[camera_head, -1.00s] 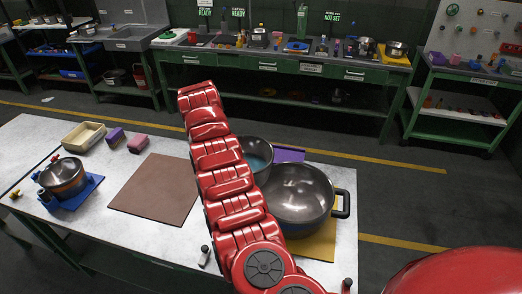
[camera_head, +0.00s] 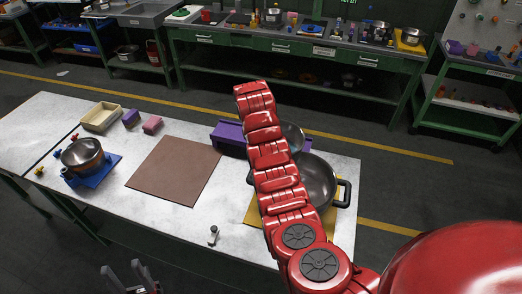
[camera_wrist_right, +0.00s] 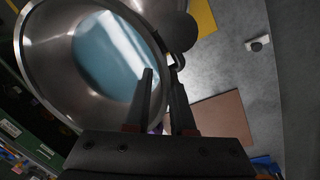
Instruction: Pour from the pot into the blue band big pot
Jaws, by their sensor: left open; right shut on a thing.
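The pot (camera_head: 293,137) is a grey metal bowl, mostly hidden behind my right arm in the head view. In the right wrist view the pot (camera_wrist_right: 45,50) is large and close, with blue contents inside. My right gripper (camera_wrist_right: 163,95) is shut at its rim or handle; the exact grip point is unclear. The big pot (camera_head: 322,180), wide and grey with a dark handle, stands on a yellow mat and is partly covered by my arm. Its blue band is not clear. My left gripper (camera_head: 130,275) is open and empty at the table's front edge, away from both pots.
A purple stand (camera_head: 230,136) lies behind my right arm. A brown board (camera_head: 175,170) covers the table's middle. At left are a copper-toned pot (camera_head: 83,155) on a blue mat and a beige tray (camera_head: 101,117). A small dark-and-silver item (camera_head: 213,235) lies near the front edge.

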